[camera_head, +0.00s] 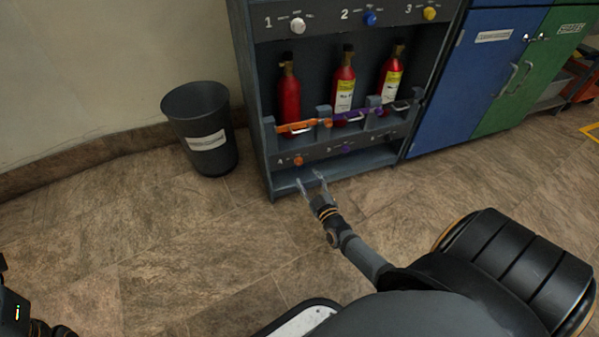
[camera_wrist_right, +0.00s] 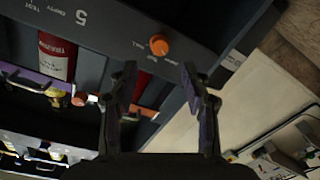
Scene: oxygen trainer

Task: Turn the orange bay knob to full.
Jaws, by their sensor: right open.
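The orange bay knob (camera_head: 298,160) is on the lower panel of the grey cylinder rack, below the left bay. In the right wrist view the round orange knob (camera_wrist_right: 159,45) sits on the dark panel, with small printed labels around it. My right gripper (camera_head: 310,185) is open and empty, in front of and slightly below the knob. In the wrist view its two fingertips (camera_wrist_right: 159,72) point toward the knob, one on each side of its line, with the knob beyond the tips. I cannot see them touching it. Only a dark part of my left arm shows at the lower left edge.
Three red cylinders (camera_head: 343,88) stand in the rack (camera_head: 262,140). An orange latch bar (camera_head: 303,126) crosses the left bay; a purple knob (camera_head: 346,149) is to the right. A dark bin (camera_head: 207,128) stands left. Blue (camera_head: 480,65) and green cabinets stand right. The floor in front is clear.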

